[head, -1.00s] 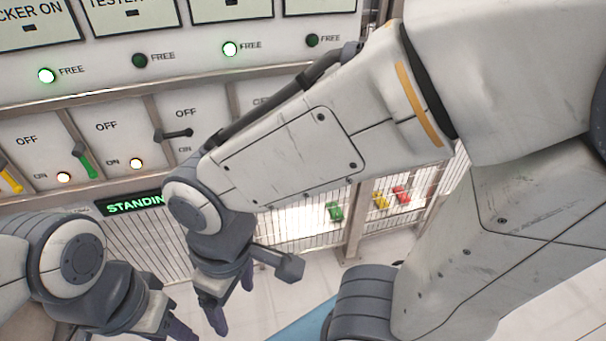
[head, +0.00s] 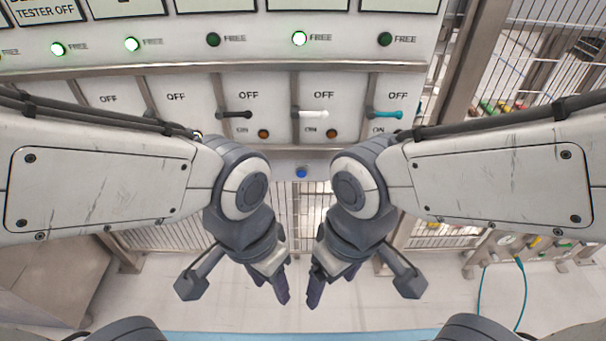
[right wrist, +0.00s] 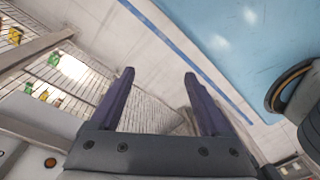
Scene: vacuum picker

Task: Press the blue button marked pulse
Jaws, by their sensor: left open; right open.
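A small blue button (head: 301,172) sits on a grey plate under the switch panel, near the middle of the head view. Its label cannot be read. My left gripper (head: 283,297) hangs below and slightly left of the button in the picture, open and empty. My right gripper (head: 315,297) hangs below and slightly right of it, also open and empty. Neither touches the button. In the right wrist view the right gripper's fingers (right wrist: 158,80) are apart over the pale floor, with nothing between them.
The panel (head: 270,98) carries several OFF/ON levers, including a black lever (head: 235,115), a white lever (head: 310,114) and a teal lever (head: 385,114). Wire mesh fencing stands below and at the right. A blue surface (right wrist: 245,60) lies at the right wrist view's upper right.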

